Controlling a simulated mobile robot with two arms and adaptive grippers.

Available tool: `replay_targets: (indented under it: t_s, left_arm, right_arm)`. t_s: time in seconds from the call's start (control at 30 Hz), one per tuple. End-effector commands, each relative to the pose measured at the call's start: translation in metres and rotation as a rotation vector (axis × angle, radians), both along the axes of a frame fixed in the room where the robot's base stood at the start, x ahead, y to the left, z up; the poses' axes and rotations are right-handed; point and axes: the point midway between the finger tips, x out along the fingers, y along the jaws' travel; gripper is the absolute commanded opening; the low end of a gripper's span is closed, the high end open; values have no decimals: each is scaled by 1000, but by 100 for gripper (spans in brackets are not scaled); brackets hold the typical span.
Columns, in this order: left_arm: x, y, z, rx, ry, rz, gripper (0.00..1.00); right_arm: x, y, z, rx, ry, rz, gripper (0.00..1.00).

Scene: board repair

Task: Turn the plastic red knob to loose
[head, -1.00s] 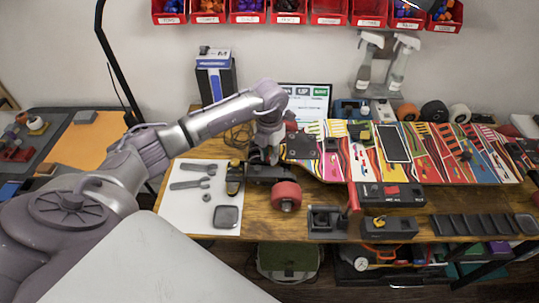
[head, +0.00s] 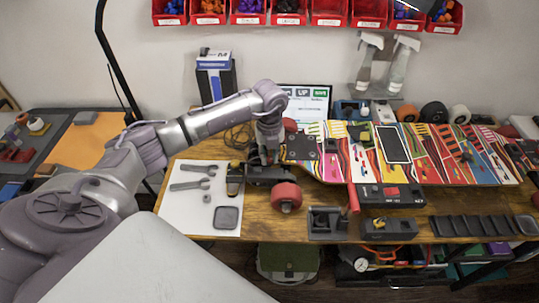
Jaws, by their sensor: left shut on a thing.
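My left gripper (head: 268,158) points down over the dark metal truck (head: 262,173) at the left end of the colourful long board (head: 330,160). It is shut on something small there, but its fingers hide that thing. I cannot make out a red knob between the fingers. A red wheel (head: 286,197) sits on the near side of the truck, and part of another red wheel (head: 290,125) shows behind the arm. A red upright handle (head: 353,197) stands by the bench's front edge, apart from the gripper. My right gripper is not in view.
A white sheet (head: 180,210) with wrenches (head: 190,185) and a grey square dish (head: 226,217) lies left of the truck. Black holders (head: 327,222) and a slotted tray (head: 483,225) line the front edge. Spray bottles (head: 400,65) stand behind the board.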

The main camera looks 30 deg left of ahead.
Motion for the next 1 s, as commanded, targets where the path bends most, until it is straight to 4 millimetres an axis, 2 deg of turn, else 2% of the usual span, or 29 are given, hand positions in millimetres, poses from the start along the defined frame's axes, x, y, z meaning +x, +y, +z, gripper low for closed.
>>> replay_targets:
  t_s: [0.67,0.7,0.8,0.83,1.0]
  left_arm:
    - [1,1,2,1,-5,62,0]
    - [1,1,2,1,-5,62,27]
    - [1,1,1,1,-4,61,44]
    - [1,1,1,1,-4,61,47]
    - [1,0,1,-1,-4,60,47]
  right_arm:
    - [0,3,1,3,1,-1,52]
    - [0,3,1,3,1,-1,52]
    - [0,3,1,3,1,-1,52]
    - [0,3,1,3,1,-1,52]
    - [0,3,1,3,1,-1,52]
